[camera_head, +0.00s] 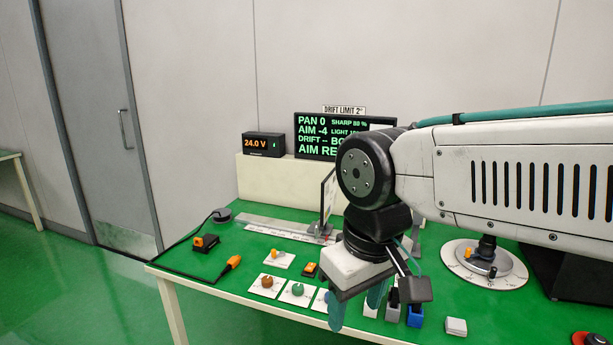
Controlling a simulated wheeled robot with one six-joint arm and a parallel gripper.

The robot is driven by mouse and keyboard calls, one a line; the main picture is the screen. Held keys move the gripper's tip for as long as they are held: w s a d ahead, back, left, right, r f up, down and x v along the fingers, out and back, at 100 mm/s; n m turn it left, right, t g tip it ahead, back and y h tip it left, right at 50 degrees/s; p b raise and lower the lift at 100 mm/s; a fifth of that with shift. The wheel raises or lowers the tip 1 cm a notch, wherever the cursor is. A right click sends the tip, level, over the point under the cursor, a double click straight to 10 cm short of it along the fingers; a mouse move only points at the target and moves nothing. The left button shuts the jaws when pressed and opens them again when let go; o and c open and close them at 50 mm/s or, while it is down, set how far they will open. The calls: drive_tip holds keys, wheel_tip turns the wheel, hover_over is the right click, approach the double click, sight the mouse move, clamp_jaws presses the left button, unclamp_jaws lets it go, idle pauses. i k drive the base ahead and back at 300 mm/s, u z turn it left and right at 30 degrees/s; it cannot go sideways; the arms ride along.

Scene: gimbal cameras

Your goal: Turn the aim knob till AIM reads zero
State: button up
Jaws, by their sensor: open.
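The display (310,136) at the back reads PAN 0, AIM -4 and SHARP 88 %; my arm hides its right part. A brown knob (267,282) and a green knob (298,288) stand on white plates near the table's front edge. A third white plate (320,299) beside them is partly hidden by my gripper. The plate labels are too small to read, so I cannot tell which knob is the aim knob. My gripper (356,304) points down, open, with teal fingers, right of the green knob. I see nothing between its fingers.
A power box (264,144) reads 24.0 V on the cream ledge. Orange connectors (232,263) and a black cable lie at left on the green table (215,285). A blue block (415,315) and a white block (456,326) are right of my gripper. A round dial plate (462,274) lies farther right.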

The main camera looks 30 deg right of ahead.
sight(298, 290)
drive_tip(key=u, duration=1.25)
drive_tip(key=i, duration=0.35)
drive_tip(key=z, duration=1.8)
